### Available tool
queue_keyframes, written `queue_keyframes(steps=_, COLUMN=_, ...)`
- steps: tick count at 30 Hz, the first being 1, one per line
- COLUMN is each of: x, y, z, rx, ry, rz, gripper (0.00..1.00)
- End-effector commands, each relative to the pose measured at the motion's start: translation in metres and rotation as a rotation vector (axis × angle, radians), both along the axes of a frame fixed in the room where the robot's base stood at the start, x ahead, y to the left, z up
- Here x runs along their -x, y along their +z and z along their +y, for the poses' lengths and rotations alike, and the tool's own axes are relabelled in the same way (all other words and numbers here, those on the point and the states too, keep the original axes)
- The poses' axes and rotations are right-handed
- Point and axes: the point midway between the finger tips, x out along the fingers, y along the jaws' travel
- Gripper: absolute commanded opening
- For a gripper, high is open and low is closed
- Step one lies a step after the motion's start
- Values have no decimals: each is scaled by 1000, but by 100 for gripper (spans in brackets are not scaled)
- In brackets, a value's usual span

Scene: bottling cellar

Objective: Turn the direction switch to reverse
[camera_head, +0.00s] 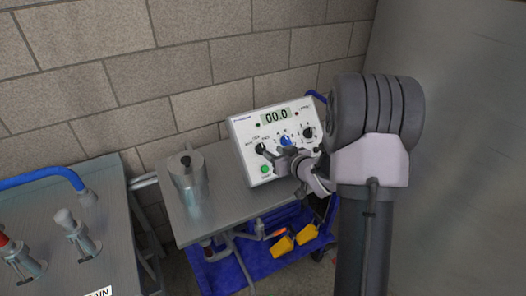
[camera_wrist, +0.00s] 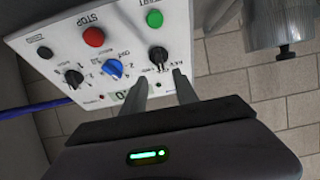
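The white control box (camera_head: 276,118) stands tilted on the steel bench, its display reading 00.0. The direction switch (camera_head: 261,148) is the black knob at the panel's left; in the wrist view, where the panel appears upside down, it is the black knob (camera_wrist: 157,53) by the small REV/FWD lettering. Which way it points is too small to tell. My gripper (camera_head: 275,157) is in front of the panel's lower left part. In the wrist view my gripper (camera_wrist: 160,80) is open, with its two fingers apart and the knob just beyond the gap, not gripped.
The panel also has a blue knob (camera_wrist: 114,68), another black knob (camera_wrist: 73,77), a red STOP button (camera_wrist: 94,37) and a green START button (camera_wrist: 154,19). A metal vessel (camera_head: 187,175) stands left of the box. A brick wall (camera_head: 200,60) is behind.

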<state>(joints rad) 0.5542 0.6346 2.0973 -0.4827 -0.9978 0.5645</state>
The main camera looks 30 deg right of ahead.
Motion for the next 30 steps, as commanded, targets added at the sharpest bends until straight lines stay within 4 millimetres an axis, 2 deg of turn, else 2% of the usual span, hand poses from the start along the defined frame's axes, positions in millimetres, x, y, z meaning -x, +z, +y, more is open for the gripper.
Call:
queue_keyframes(steps=1, x=-14, y=-10, z=1, rx=0, ry=2, rz=-1, gripper=35)
queue_keyframes(steps=3, x=-31, y=-16, z=2, rx=1, ry=3, rz=-1, gripper=35)
queue_keyframes(steps=9, x=-61, y=-26, z=2, rx=1, ry=-1, rz=0, gripper=35)
queue_keyframes(steps=20, x=-68, y=-28, z=2, rx=0, ry=-1, rz=1, gripper=35)
queue_keyframes(steps=25, x=-68, y=-28, z=2, rx=1, ry=-1, rz=1, gripper=2)
queue_keyframes(steps=30, x=-67, y=-28, z=2, rx=1, ry=-1, rz=1, gripper=0)
